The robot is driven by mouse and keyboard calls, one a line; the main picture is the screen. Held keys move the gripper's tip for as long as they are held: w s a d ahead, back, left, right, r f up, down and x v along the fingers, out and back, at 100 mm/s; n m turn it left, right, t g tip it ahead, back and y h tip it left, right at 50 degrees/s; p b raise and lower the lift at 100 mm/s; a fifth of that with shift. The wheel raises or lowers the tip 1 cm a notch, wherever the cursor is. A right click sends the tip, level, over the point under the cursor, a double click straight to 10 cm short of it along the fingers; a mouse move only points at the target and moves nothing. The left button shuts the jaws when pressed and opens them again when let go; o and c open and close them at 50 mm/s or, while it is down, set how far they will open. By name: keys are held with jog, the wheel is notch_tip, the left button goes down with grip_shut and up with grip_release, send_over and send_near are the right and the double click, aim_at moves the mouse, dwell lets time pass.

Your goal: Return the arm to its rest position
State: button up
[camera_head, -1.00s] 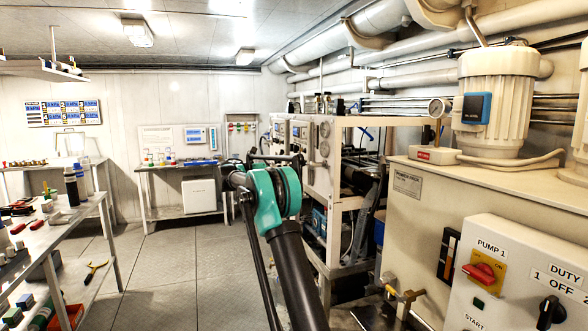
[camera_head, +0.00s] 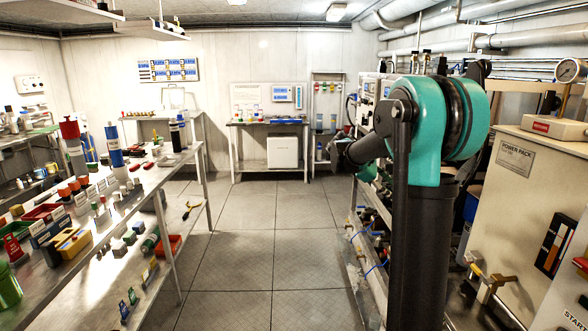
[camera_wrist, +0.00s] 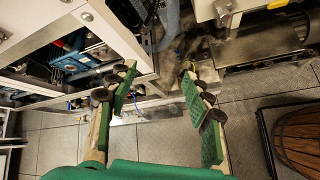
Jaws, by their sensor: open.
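My arm stands upright in the right half of the head view, with a teal joint (camera_head: 425,130) at its top and a dark link below it. My gripper is not clearly visible in the head view. In the wrist view my gripper (camera_wrist: 160,72) shows two fingers with green pads, spread apart. Nothing is between them, and it points down past machine frames toward the floor.
A long workbench (camera_head: 160,180) with bottles and small parts lines the left. Tiled floor (camera_head: 245,235) is open in the middle. A power pack cabinet (camera_head: 535,180) stands at right, close to my arm. The wrist view shows a white machine frame (camera_wrist: 115,30) near my fingers.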

jog(key=s+a+f+m+y, duration=0.3)
jog(key=s+f, duration=0.4)
jog(key=s, duration=0.3)
jog(key=s+a+f+m+t+y, duration=0.1)
jog(key=s+a+f+m+y, duration=0.2)
jog(key=s, duration=0.8)
jog(key=s+a+f+m+t+y, duration=0.1)
jog(key=s+a+f+m+y, duration=0.3)
jog(key=s+a+f+m, duration=0.3)
jog(key=s+a+f, duration=0.1)
jog(key=s+f, duration=0.3)
jog(key=f, duration=0.1)
jog(key=shift+s+a, duration=0.15)
jog(key=shift+a, duration=0.15)
